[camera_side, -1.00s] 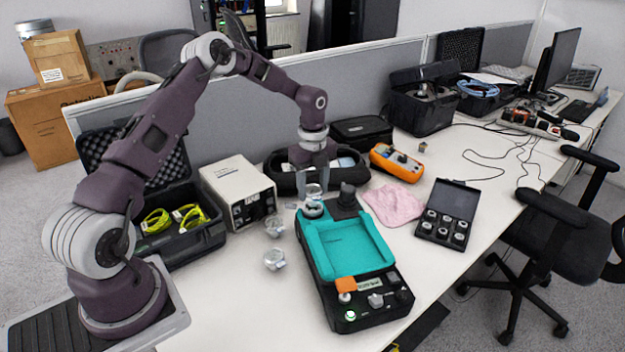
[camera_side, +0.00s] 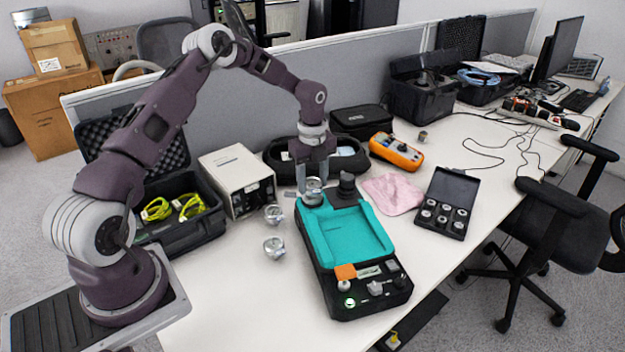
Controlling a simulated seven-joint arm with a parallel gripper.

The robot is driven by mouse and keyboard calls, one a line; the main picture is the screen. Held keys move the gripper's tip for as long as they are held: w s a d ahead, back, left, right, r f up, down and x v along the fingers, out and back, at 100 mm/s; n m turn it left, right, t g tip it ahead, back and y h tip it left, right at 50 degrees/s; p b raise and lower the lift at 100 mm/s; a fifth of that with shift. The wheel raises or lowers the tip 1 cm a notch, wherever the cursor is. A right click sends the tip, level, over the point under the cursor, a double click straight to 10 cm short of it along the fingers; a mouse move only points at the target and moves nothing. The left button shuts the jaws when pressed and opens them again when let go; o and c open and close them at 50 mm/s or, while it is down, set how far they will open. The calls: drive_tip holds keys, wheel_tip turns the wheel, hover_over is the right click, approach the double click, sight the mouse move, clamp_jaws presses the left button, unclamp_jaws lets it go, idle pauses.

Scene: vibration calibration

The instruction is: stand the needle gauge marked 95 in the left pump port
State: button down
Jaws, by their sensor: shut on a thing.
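My gripper (camera_side: 314,186) points down at the back left of the teal and black pump unit (camera_side: 343,236). It is shut on a small silver needle gauge (camera_side: 314,184), which is partly hidden by the fingers. The gauge is upright at the left pump port (camera_side: 312,199), right over it or in it; I cannot tell how deep it sits. Its marking is too small to read. Two similar gauges stand on the table left of the pump, one farther back (camera_side: 273,214) and one nearer (camera_side: 274,247). A dark fitting (camera_side: 347,186) stands at the right port.
A white instrument box (camera_side: 237,180) and an open black case with yellow cables (camera_side: 178,212) stand left. A pink cloth (camera_side: 392,194), orange meter (camera_side: 396,152) and open case of round parts (camera_side: 446,205) lie right.

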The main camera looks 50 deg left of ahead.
drive_tip(key=c, duration=0.6)
unclamp_jaws()
